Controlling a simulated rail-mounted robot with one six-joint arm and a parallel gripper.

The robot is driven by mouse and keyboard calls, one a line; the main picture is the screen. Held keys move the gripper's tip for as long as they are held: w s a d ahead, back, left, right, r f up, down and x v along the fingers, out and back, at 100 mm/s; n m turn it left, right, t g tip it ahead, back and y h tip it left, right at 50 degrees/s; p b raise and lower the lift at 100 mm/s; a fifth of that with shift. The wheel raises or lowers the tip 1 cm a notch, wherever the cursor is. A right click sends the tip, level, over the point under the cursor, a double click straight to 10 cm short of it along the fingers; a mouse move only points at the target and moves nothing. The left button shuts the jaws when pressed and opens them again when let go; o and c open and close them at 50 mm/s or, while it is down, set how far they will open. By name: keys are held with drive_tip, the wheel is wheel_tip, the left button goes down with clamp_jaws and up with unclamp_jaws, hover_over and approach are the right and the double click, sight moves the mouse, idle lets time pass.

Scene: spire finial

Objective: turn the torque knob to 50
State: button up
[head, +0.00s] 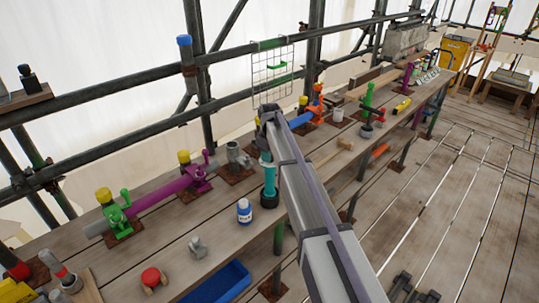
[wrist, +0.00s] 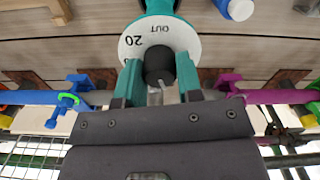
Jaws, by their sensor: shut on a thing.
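In the wrist view a round white dial plate (wrist: 126,48) carries the figure 20 and the word OUT, printed at a turned angle. A black knob (wrist: 160,66) stands at its middle. My gripper (wrist: 159,74), with teal fingers, is shut on the knob, one finger on each side. The fingers and knob cover the lower part of the dial, and no pointer or figure 50 can be made out. In the head view a teal upright piece with a dark foot (head: 269,199) stands on the bench below my wrist; my arm partly hides this spot.
A white bottle with a blue label (head: 244,211) stands just left. A grey fitting (head: 238,157) sits behind it. Purple (head: 195,174) and green (head: 116,214) clamps line the bench's back, with orange clamps (head: 315,103) beyond. A blue tray (head: 218,285) lies at the front.

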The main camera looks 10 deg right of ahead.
idle(0.4)
drive_tip(key=o, duration=0.9)
wheel_tip(320, 180, up, 11)
drive_tip(key=p, duration=1.1)
drive_tip(key=s+f+m+b, duration=0.3)
drive_tip(key=s+f+b, duration=0.2)
drive_tip(key=s, duration=0.7)
drive_tip(key=s+f+m+b, duration=0.2)
drive_tip(key=s+f+b, duration=0.3)
drive_tip(key=s, duration=0.7)
drive_tip(key=s+f+m+b, duration=0.3)
drive_tip(key=s+f+b, duration=0.1)
drive_tip(key=s, duration=0.8)
drive_tip(key=shift+s+d+f+m+b, duration=0.2)
drive_tip(key=shift+s+f+m+b, duration=0.1)
drive_tip(key=shift+f+b, duration=0.15)
